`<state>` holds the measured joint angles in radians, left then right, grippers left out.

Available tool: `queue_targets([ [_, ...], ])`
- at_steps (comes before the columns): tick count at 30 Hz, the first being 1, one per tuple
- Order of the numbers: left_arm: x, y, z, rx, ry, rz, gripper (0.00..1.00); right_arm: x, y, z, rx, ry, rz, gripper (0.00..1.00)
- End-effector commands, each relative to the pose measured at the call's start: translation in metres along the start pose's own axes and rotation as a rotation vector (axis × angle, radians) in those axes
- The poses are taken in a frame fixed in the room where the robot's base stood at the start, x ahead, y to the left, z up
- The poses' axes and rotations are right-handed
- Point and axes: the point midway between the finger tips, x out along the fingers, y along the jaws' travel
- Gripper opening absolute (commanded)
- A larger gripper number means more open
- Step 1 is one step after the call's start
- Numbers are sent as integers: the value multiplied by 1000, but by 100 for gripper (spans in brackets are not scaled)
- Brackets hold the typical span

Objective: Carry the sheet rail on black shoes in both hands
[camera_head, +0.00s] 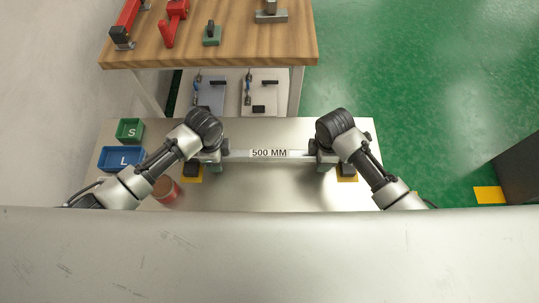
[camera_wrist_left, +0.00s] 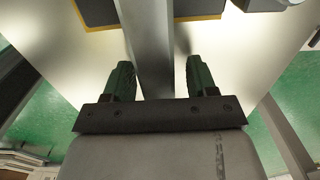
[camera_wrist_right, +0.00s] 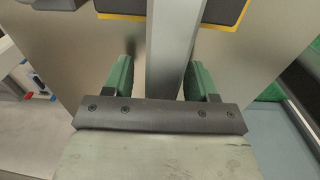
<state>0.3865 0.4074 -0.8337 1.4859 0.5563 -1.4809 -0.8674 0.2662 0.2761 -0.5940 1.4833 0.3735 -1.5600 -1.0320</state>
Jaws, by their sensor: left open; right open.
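The sheet rail (camera_head: 269,154), a grey bar labelled "500 MM", lies across the metal table between my two hands. Dark shoes, left (camera_head: 193,171) and right (camera_head: 346,171), show near its ends over yellow-edged patches; the grippers partly hide how they meet the rail. My left gripper (camera_head: 215,164) is at the rail's left part. In the left wrist view its green fingers (camera_wrist_left: 158,78) stand open on either side of the rail (camera_wrist_left: 150,45), with gaps. My right gripper (camera_head: 323,164) is at the right part. In the right wrist view its fingers (camera_wrist_right: 158,75) are open astride the rail (camera_wrist_right: 172,45).
Green "S" bin (camera_head: 129,129) and blue "L" bin (camera_head: 121,158) sit at the table's left. A red cup-like object (camera_head: 166,190) stands near my left forearm. A wooden bench (camera_head: 220,45) with red tools is behind. A dark box (camera_head: 520,170) stands at right.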

Motion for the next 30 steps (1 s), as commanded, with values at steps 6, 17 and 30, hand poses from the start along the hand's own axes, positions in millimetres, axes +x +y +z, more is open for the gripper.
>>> queue_targets([
  [6,2,0,0,1,0,0,57,2,0,0,-1,0,0,57],
  [17,2,0,0,0,0,0,18,2,0,0,0,0,0,18],
  [30,2,0,0,0,0,-1,0,1,0,0,0,0,0,0],
])
